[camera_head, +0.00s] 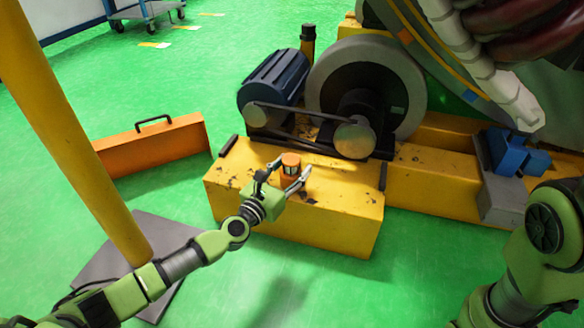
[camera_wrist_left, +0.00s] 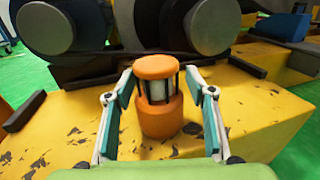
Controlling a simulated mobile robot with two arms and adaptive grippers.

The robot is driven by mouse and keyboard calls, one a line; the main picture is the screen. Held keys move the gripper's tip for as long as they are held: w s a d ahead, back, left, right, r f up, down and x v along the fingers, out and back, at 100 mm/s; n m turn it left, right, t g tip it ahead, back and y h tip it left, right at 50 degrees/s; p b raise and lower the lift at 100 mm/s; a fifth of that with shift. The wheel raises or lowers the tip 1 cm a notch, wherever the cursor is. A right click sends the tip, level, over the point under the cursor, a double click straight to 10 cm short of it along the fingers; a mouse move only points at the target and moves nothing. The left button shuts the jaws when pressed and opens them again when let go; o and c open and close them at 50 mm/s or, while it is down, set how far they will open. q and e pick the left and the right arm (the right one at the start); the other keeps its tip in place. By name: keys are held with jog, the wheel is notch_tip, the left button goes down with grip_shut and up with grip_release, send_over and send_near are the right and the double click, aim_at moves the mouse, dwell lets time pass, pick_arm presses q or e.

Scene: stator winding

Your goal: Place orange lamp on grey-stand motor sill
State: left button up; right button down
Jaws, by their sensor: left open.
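The orange lamp (camera_head: 290,168) has a pale middle band with dark bars and stands upright on the yellow sill (camera_head: 330,215) in front of the motor. In the left wrist view the lamp (camera_wrist_left: 158,97) stands between the fingers, with a gap on each side. My left gripper (camera_head: 282,177) is open around the lamp. The fingers also show in the left wrist view (camera_wrist_left: 160,110). The blue motor (camera_head: 273,85) sits behind the sill, with a belt to a pulley. My right arm shows at the lower right, but its gripper is out of view.
A large grey wheel (camera_head: 400,85) stands behind the lamp. A yellow post (camera_head: 75,130) rises at the left from a dark base plate. An orange box with a handle (camera_head: 155,147) lies on the green floor. A blue block (camera_head: 515,150) is at the right. The sill is clear beside the lamp.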

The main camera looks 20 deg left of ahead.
pick_arm(q)
jog(key=shift+r, duration=0.1)
jog(key=shift+r+p, duration=0.25)
jog(key=shift+p, duration=0.05)
jog(key=p+v, duration=0.2)
jog(key=v, duration=1)
jog(key=shift+f, duration=0.1)
